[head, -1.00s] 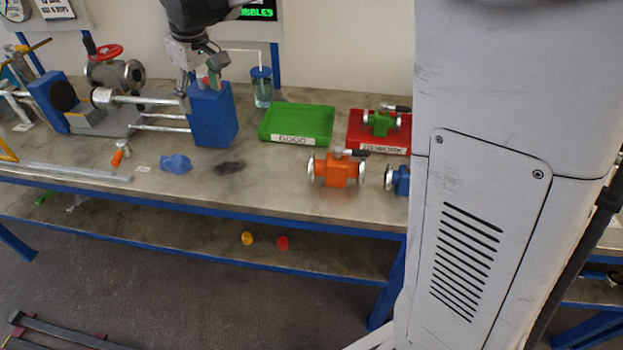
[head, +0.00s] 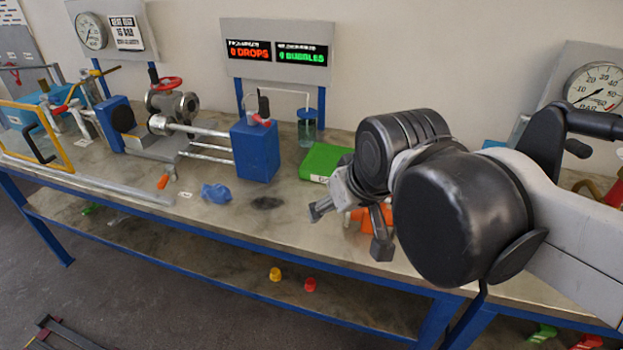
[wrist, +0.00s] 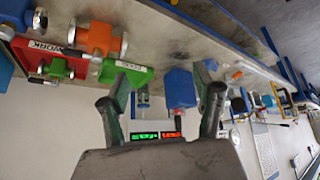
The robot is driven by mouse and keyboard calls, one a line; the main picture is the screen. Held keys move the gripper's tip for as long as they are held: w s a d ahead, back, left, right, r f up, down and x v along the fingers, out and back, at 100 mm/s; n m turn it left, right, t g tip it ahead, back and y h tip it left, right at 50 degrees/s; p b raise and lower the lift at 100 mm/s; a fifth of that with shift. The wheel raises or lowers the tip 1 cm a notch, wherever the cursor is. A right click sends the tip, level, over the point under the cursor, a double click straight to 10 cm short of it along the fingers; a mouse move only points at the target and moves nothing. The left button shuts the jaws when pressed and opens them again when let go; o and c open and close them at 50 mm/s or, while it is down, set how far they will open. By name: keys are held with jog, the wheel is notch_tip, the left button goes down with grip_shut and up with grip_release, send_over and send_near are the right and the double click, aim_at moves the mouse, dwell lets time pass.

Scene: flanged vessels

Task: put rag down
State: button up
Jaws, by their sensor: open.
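A blue crumpled rag (head: 216,193) lies on the bench top in the head view, in front of the blue block (head: 255,150) and left of a dark stain. My gripper (head: 349,230) is well to the right of the rag, raised in front of the bench, with its fingers spread and nothing between them. It also shows open and empty in the wrist view (wrist: 162,103), where the picture is upside down. I cannot make out the rag in the wrist view.
A clamp rig with a flanged valve (head: 172,103) stands at the left. A green tray (head: 322,160) and an orange valve (head: 358,217) are partly hidden by my arm. A red tray (wrist: 28,58) shows in the wrist view. The bench front around the rag is clear.

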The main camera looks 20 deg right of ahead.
jog(key=shift+m+t, duration=0.3)
jog(key=shift+m, duration=0.1)
jog(key=s+f, duration=0.2)
jog(key=s, duration=0.1)
jog(key=shift+s+d+f, duration=0.1)
jog(key=shift+d+f, duration=0.2)
jog(key=shift+d, duration=0.1)
dwell(0.9)
